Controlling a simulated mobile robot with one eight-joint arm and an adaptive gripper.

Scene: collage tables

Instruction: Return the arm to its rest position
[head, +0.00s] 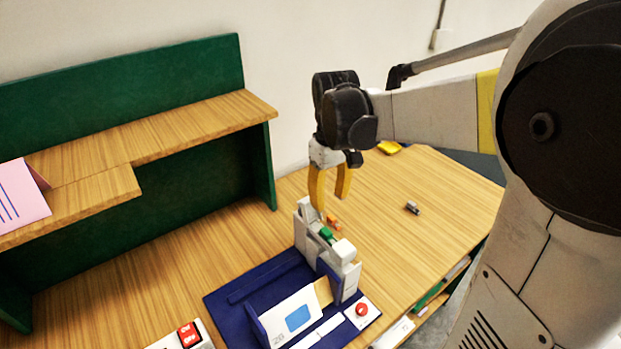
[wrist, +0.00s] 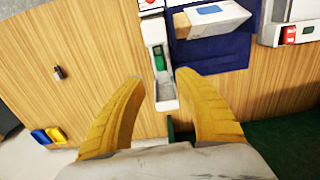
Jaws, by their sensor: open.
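My gripper (head: 328,192) has yellow fingers and hangs pointing down from my arm in the head view, over the wooden table. The fingers stand apart with nothing between them in the wrist view (wrist: 156,115). Below and just in front of the fingertips is a white holder (head: 342,258) with a green piece (head: 326,233) in it. The holder also shows in the wrist view (wrist: 165,92), ahead of the fingers. In the head view one fingertip overlaps the holder's back edge; I cannot tell whether they touch.
A green-backed wooden shelf (head: 190,130) stands at the left. A small dark object (head: 412,208) and a yellow item (head: 390,147) lie on the right side. The table between them is clear.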

